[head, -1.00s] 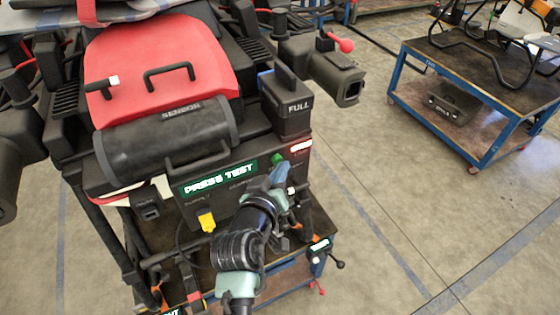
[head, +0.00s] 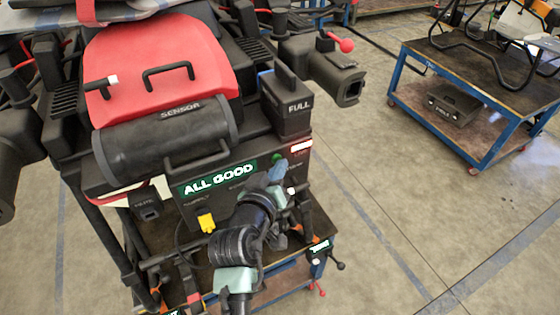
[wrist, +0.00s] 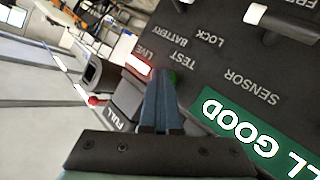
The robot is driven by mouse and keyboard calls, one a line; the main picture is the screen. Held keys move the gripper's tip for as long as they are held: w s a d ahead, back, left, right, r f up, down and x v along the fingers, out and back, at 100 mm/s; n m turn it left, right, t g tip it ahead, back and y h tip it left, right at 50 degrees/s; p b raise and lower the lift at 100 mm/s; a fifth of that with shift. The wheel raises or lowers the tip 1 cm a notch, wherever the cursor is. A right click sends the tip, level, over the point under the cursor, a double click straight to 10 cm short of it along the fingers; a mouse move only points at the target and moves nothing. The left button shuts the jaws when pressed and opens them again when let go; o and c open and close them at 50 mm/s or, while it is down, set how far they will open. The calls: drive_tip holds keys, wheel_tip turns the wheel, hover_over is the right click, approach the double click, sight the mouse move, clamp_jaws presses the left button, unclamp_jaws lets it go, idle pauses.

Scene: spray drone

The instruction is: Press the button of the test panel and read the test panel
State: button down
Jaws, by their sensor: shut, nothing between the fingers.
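The test panel's display (head: 218,180) reads "ALL GOOD" in white on green on the drone's front face. The display also shows in the wrist view (wrist: 238,125), rotated. The green button (head: 278,158) sits to the right of the display. In the wrist view the green button (wrist: 174,78) shows just past the fingertips, partly hidden by them, beside the "TEST" label. My gripper (head: 279,168) is shut and empty, its tips close to the button. I cannot tell whether they touch. The shut fingers (wrist: 157,85) also show in the wrist view.
A lit "LIVE" light (head: 301,146) is right of the button. A battery block marked "FULL" (head: 287,105) stands above it. A yellow plug (head: 206,222) is below the display. A blue-framed cart (head: 470,150) stands at right. The floor between is clear.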

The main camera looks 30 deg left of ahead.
drive_tip(key=shift+s+d, duration=0.25)
drive_tip(key=s+d+p, duration=0.3)
drive_tip(key=d, duration=0.1)
drive_tip(key=shift+s+d, duration=0.35)
drive_tip(key=shift+d, duration=0.05)
idle(0.9)
